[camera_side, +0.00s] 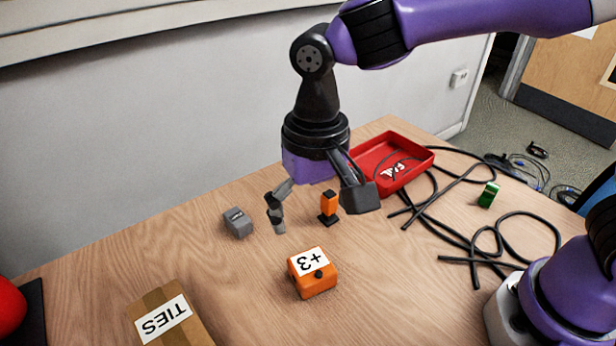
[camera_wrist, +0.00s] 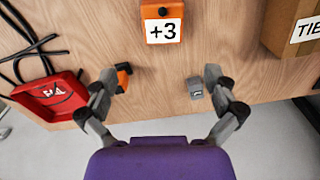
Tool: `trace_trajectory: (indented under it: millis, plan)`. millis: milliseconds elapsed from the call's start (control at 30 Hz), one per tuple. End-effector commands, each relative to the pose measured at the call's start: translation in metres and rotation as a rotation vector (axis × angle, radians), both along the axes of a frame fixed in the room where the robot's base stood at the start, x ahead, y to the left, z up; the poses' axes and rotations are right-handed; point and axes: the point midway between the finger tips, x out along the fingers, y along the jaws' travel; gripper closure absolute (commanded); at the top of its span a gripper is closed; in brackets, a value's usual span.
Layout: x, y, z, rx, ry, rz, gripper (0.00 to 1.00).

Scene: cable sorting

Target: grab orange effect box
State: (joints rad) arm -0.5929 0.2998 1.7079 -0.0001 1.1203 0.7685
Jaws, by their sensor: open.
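The orange effect box (camera_side: 314,279) sits on the wooden table, with a white "+3" label and a dark knob on it. In the wrist view the orange effect box (camera_wrist: 163,20) is at the top centre, beyond the fingertips. My gripper (camera_side: 318,208) is open and empty above the table, farther back than the box and apart from it. In the wrist view my gripper (camera_wrist: 166,88) shows its two fingers spread wide, with bare table between them. Nothing hides the box in the side view; its top edge is cut off in the wrist view.
A small orange-and-black item (camera_side: 328,207) and a grey box (camera_side: 238,222) stand near my fingers. A red "FAIL" tray (camera_side: 418,160), black cables (camera_side: 450,232) and a green item (camera_side: 489,194) lie right. A cardboard "TIES" box (camera_side: 190,301) stands front left.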

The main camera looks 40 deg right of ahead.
Motion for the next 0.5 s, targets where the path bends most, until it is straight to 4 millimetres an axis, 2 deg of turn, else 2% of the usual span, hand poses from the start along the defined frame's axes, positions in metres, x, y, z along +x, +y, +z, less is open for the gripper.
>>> trace_trajectory:
  millis: [100,300,500]
  plan:
    - [-0.001,0.007,-0.014,-0.01,0.015,-0.006,0.0]
    - [-0.002,0.006,-0.046,-0.01,0.015,-0.007,0.0]
    - [-0.004,0.006,-0.064,-0.009,0.015,-0.006,0.0]
